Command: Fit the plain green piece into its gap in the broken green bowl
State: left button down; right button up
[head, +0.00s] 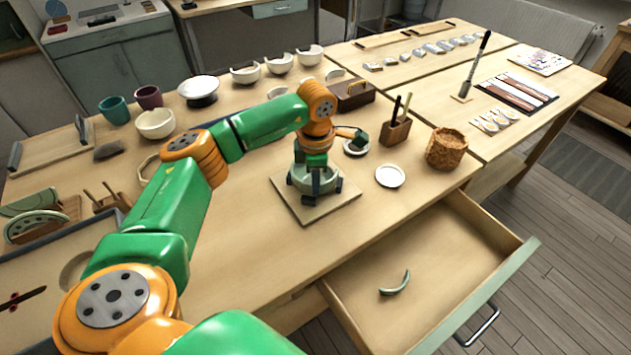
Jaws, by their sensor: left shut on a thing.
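The broken green bowl (302,182) is pale green and stands on a square light board near the middle of the table, with dark supports around it. My left gripper (314,172) points down at the bowl, at its rim. It is shut on what looks like the plain green piece, which is mostly hidden by the fingers and the bowl. I cannot tell whether the piece is seated in the gap. Another curved green shard (396,285) lies in the open drawer. My right gripper is not in view.
The open drawer (440,270) juts out at the front right. A white dish (390,176), a wooden brush holder (396,132) and a cork-coloured pot (446,148) stand right of the board. Bowls and cups line the back left. The table in front of the board is clear.

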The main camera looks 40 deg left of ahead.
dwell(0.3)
pick_arm(q)
jog(key=shift+c, duration=2)
grip_release()
jog(key=shift+r+p, duration=2.7)
jog(key=shift+r, duration=0.35)
jog(key=shift+f, duration=0.1)
